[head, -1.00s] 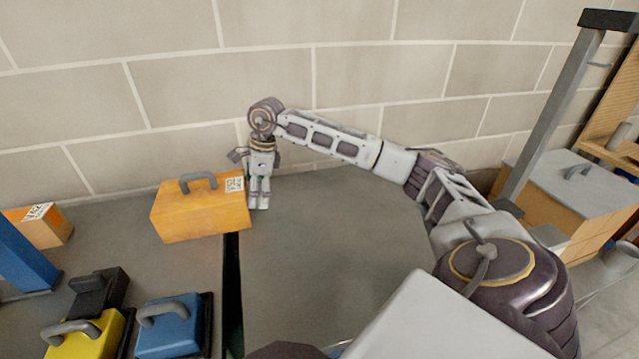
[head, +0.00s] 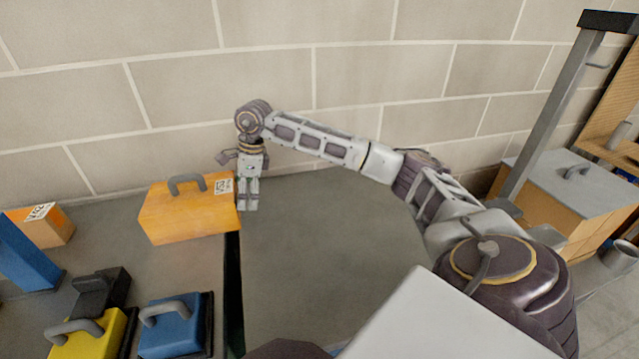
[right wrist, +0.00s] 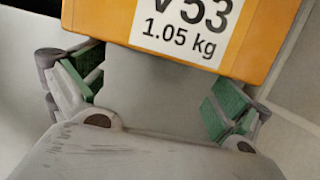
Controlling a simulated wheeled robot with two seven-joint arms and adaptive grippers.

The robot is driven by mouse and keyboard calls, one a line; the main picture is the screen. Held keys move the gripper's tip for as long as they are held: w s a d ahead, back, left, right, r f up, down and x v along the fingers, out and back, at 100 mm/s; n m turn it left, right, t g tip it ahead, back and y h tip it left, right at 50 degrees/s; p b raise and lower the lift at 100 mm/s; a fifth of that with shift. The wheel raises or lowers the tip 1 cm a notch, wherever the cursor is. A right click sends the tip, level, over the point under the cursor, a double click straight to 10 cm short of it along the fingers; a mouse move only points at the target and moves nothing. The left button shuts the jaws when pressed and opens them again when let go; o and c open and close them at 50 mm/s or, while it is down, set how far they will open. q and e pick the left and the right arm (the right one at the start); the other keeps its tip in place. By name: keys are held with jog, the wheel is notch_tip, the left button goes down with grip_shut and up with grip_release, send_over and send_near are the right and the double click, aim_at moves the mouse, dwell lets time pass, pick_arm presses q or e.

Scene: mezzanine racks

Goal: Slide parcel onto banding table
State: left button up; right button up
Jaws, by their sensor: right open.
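The parcel, an orange box (head: 188,213) with a grey top handle and a white label, stands upright on the grey tabletop left of a dark gap, its right end near the gap's far end. My right gripper (head: 248,203) points down beside the parcel's right end. In the right wrist view the parcel (right wrist: 262,35) fills the top, its label reading "1.05 kg". There my right gripper (right wrist: 155,88) has its green-padded fingers spread, with nothing between them. I cannot tell whether it touches the parcel. My left gripper is out of view.
The grey surface (head: 320,250) right of the gap is clear. A blue case (head: 172,328), a yellow case (head: 88,338) and a black block (head: 100,290) stand front left. A smaller orange box (head: 45,228) and a blue post (head: 22,255) are farther left. A block wall rises behind.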

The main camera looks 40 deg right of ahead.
aim_at(235, 189)
jog(key=shift+w+a, duration=0.15)
jog(key=shift+a, duration=0.25)
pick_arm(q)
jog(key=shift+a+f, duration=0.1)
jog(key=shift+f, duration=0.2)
pick_arm(e)
jog(key=shift+w, duration=0.1)
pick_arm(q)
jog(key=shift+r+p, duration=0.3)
pick_arm(e)
jog(key=shift+w+a, duration=0.3)
jog(key=shift+a, duration=0.3)
jog(key=shift+w+a, duration=0.25)
jog(key=shift+a, duration=0.3)
dwell(1.8)
jog(key=shift+d, duration=0.2)
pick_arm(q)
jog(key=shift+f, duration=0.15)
pick_arm(e)
jog(key=shift+s+d, duration=0.35)
jog(key=shift+d, duration=0.25)
jog(key=shift+s+d, duration=0.35)
jog(key=shift+d, duration=0.25)
